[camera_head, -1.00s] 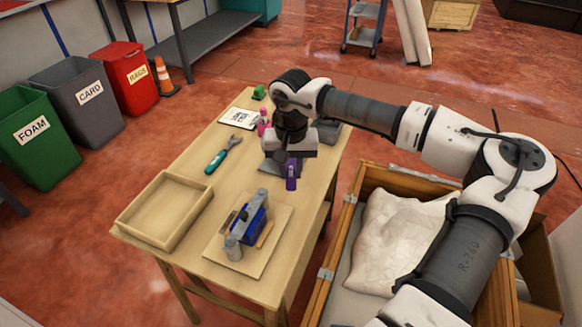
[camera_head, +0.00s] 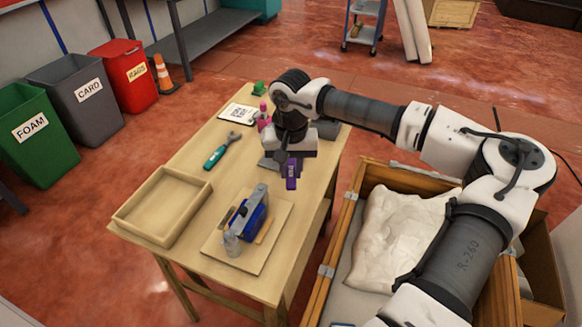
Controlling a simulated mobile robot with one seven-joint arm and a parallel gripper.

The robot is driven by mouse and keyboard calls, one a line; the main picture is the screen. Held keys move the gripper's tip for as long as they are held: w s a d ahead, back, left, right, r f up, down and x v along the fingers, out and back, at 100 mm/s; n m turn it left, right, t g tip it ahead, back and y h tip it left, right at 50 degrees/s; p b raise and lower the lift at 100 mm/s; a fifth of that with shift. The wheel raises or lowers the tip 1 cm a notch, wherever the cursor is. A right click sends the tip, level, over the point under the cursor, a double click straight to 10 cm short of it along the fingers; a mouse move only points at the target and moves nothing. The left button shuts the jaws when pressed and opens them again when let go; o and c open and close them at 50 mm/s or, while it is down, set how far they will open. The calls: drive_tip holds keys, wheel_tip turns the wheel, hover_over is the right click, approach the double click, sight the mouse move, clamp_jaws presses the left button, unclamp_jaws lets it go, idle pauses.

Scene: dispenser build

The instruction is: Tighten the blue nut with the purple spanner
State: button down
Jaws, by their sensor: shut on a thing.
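The purple spanner (camera_head: 291,182) shows as a purple handle below my gripper (camera_head: 290,160), over the right part of the wooden table (camera_head: 190,175). My gripper is shut on it; the fingertips and the spanner's head are hard to make out. A dispenser assembly with a blue body (camera_head: 254,222) and grey metal parts lies on a light wooden board (camera_head: 274,245) at the table's near end, in front of my gripper and apart from it. The blue nut cannot be told apart from the blue body at this size.
A spanner with a teal handle (camera_head: 215,157) lies left of my gripper. An empty wooden tray (camera_head: 130,225) stands at the table's near left. A white card (camera_head: 238,115), a pink item (camera_head: 263,118) and a green item (camera_head: 258,88) are at the back. A crate (camera_head: 345,225) stands to the right.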

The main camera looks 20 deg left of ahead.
drive_tip(key=shift+s+a+m+b, duration=0.2)
drive_tip(key=shift+a+m+b, duration=0.15)
drive_tip(key=shift+a+m, duration=0.25)
drive_tip(key=shift+s+a+m+b, duration=0.15)
drive_tip(key=shift+a+m+b, duration=0.15)
drive_tip(key=shift+a+m, duration=0.3)
drive_tip(key=shift+a, duration=0.1)
drive_tip(key=shift+a+m+b, duration=0.55)
drive_tip(key=shift+a+m, duration=0.55)
drive_tip(key=shift+a, duration=0.15)
drive_tip(key=shift+w+a+m+b, duration=0.1)
drive_tip(key=shift+a+m+b, duration=0.35)
drive_tip(key=shift+a+m, duration=0.75)
